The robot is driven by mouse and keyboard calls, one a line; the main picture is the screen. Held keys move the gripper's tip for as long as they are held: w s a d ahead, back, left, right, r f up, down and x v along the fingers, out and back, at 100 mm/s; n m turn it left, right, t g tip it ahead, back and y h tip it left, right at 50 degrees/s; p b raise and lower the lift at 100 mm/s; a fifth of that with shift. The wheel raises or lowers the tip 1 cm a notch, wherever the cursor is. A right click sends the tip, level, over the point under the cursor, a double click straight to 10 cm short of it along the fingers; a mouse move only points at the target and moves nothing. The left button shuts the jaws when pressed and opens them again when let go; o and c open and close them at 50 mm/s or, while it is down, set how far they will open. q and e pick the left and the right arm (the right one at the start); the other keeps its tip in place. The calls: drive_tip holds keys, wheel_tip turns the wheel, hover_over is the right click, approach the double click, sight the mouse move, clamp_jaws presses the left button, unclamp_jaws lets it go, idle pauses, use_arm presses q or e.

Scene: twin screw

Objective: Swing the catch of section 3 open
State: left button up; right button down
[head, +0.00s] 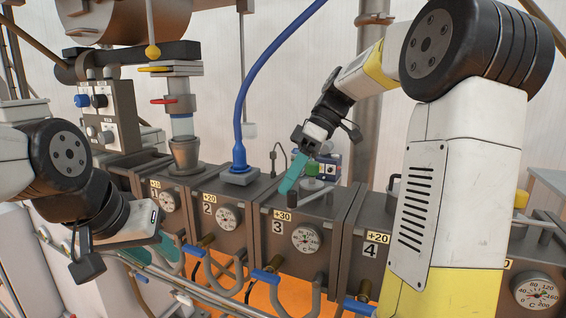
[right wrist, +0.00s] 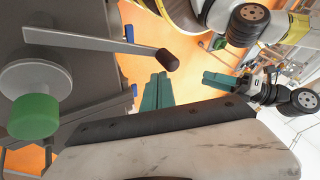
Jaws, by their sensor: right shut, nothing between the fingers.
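Section 3 (head: 278,245) is a dark box marked "3" and "+30", with a round dial on its front. On its lid a lever with a dark knob (head: 293,200) shows; I take it for the catch. The right wrist view shows this grey lever (right wrist: 100,42) with its brown knob beside my fingers, apart from them. A green cap (head: 312,170) stands behind it. My right gripper (head: 287,187) is shut and empty, its teal fingers slanting down just above the knob. My left gripper (head: 155,252) hangs low in front of sections 1 and 2; its finger gap is unclear.
Section 2 (head: 220,228) with a blue hose (head: 241,110) stands left, and section 4 (head: 368,262) right, partly behind my right arm.

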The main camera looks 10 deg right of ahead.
idle(0.4)
drive_tip(key=v, duration=0.7)
drive_tip(key=shift+d+r, duration=0.25)
drive_tip(key=shift+r, duration=0.05)
drive_tip(key=shift+w+a, duration=0.1)
